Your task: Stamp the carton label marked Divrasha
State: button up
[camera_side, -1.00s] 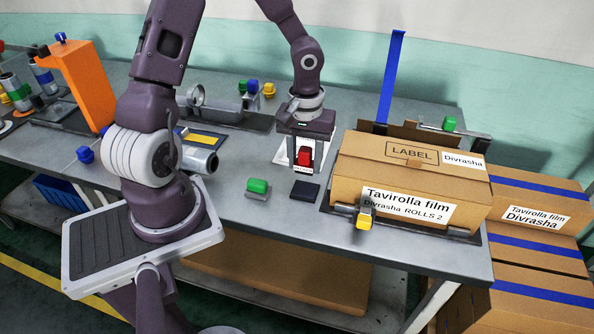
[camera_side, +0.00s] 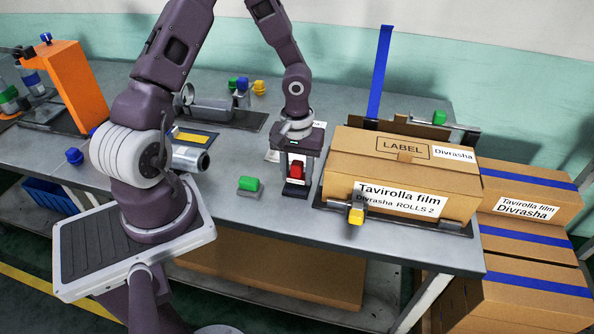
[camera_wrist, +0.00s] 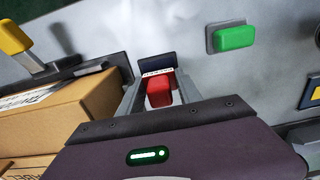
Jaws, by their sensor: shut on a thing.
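My gripper (camera_side: 297,168) is shut on a red stamp (camera_side: 296,171), upright between the fingers. The stamp also shows in the wrist view (camera_wrist: 159,91), with a pale lettered strip at its lower edge. A dark pad (camera_side: 290,190) lies on the bench directly at the stamp's foot; I cannot tell whether they touch. The pad also shows in the wrist view (camera_wrist: 157,60). The carton (camera_side: 340,172) stands closed to the right of my gripper. Its top bears a printed LABEL frame (camera_side: 403,147) and a white Divrasha label (camera_side: 455,154). Its front label reads Tavirolla film, Divrasha ROLLS 2.
A green-topped block (camera_side: 249,185) sits left of the pad. A yellow-knobbed clamp (camera_side: 356,215) stands at the carton's front; a tall blue bar (camera_side: 380,72) rises behind it. A white sheet (camera_side: 272,156) lies partly hidden behind my gripper. Labelled cartons (camera_side: 527,190) are stacked at right.

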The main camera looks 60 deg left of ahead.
aim_at(297, 163)
jog(key=shift+f, duration=0.55)
dwell(1.4)
jog(key=shift+r, duration=3.55)
jog(key=w+a+n, duration=0.2)
jog(key=w+a, duration=0.1)
jog(key=a, duration=0.1)
jog(key=w+a+f+n, duration=0.1)
jog(key=w+a+n, duration=0.1)
jog(key=a, duration=0.3)
jog(key=w+a+f+n, duration=0.1)
jog(key=w+a+n, duration=0.2)
jog(key=w+a, duration=0.1)
jog(key=shift+w+a+f, duration=0.1)
jog(key=shift+a+f, duration=0.15)
jog(key=shift+a, duration=0.25)
jog(key=w+a+r+n, duration=0.2)
jog(key=w+a, duration=0.4)
jog(key=w, duration=0.1)
jog(key=shift+s+a+f, duration=0.1)
jog(key=shift+a+f, duration=0.05)
jog(key=shift+f, duration=1.35)
jog(key=shift+s+a+f, duration=0.1)
jog(key=shift+f, duration=1.4)
jog(key=shift+f, duration=0.5)
